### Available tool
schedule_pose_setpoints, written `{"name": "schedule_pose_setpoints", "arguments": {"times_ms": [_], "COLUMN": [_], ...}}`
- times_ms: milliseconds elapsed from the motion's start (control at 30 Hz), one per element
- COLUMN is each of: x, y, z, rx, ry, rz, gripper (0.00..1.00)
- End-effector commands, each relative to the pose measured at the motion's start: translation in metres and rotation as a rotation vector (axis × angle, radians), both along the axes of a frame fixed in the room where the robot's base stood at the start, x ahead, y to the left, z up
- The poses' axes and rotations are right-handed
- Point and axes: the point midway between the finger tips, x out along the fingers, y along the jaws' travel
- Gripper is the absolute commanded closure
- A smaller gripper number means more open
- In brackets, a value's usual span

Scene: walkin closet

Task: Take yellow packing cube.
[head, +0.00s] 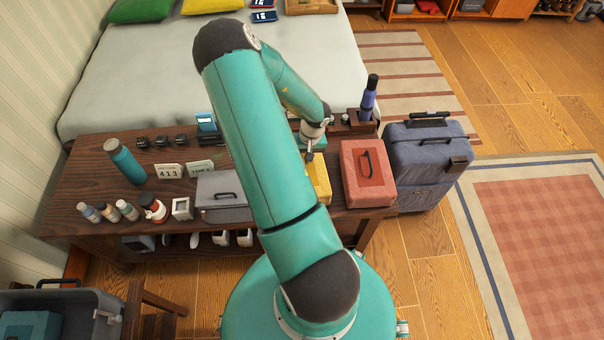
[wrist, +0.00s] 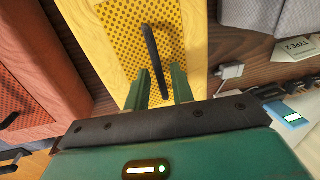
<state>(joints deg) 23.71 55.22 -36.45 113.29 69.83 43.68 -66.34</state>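The yellow packing cube (head: 319,182) lies on the dark wooden bench, between a grey case and a red case; my arm hides much of it in the head view. In the wrist view the cube (wrist: 110,35) fills the upper middle, with a perforated top panel and a black strap handle (wrist: 151,52). My gripper (wrist: 160,73) is open over the cube. Its two green fingers are apart, with the lower part of the handle showing between them. I cannot tell whether the fingers touch the handle or the cube.
The red case (head: 368,180) stands close on one side of the cube and the grey case (head: 222,190) on the other. The dark bench (head: 85,165) also holds bottles and small cards. A blue-grey suitcase (head: 425,165) stands right of the bench; a bed (head: 150,75) is behind it.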

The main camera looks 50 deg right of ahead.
Motion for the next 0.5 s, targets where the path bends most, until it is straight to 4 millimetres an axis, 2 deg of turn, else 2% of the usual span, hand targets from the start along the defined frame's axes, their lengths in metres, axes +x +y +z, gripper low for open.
{"name": "schedule_pose_setpoints", "arguments": {"times_ms": [33,100,500], "x": [0.0000,-0.0001,-0.0003], "y": [0.0000,0.0000,-0.0001], "z": [0.0001,0.0002,0.0004], "rx": [0.000,0.000,0.000], "ry": [0.000,0.000,0.000], "rz": [0.000,0.000,0.000], "gripper": [0.86,1.00,1.00]}}
